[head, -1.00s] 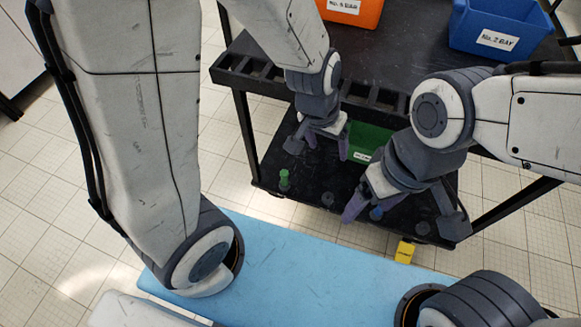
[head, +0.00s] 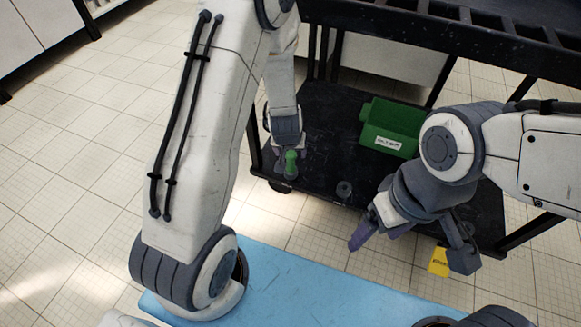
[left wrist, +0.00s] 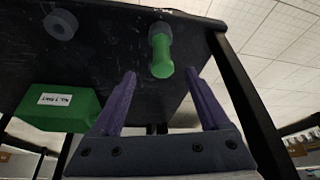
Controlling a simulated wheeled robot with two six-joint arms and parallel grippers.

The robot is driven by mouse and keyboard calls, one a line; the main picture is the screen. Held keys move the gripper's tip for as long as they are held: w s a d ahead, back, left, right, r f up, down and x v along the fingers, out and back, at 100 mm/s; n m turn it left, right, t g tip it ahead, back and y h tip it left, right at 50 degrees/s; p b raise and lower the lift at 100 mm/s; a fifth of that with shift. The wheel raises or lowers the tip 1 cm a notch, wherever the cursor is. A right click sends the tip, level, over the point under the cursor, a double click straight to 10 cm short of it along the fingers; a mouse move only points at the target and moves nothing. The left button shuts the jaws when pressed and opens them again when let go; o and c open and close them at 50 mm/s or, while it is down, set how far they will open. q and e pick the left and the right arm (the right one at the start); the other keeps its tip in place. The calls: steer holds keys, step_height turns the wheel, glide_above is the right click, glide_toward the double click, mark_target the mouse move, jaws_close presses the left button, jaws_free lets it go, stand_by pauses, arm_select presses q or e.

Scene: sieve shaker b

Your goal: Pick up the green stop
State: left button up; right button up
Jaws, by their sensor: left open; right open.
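The green stop (head: 291,165) is a small upright green peg with a grey round foot, on the black lower shelf (head: 330,125) near its front left corner. My left gripper (head: 288,148) is open just above and behind it. In the left wrist view the green stop (left wrist: 161,52) lies beyond and between the spread purple fingertips of my left gripper (left wrist: 161,76). I see no contact. My right gripper (head: 378,236) is open and empty in front of the shelf's front edge.
A labelled green tray (head: 392,127) stands on the shelf to the right of the stop. A grey round piece (head: 344,189) sits near the front edge. A dark upper shelf (head: 430,28) overhangs behind.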

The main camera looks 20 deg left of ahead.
mark_target(291, 160)
arm_select(q)
steer(key=b+x, duration=0.1)
steer(key=x, duration=0.2)
steer(key=shift+w+f+b, duration=0.1)
steer(key=shift+f+b, duration=0.2)
steer(key=b+x, duration=0.4)
steer(key=x, duration=0.1)
steer(key=shift+a, duration=0.15)
jaws_close()
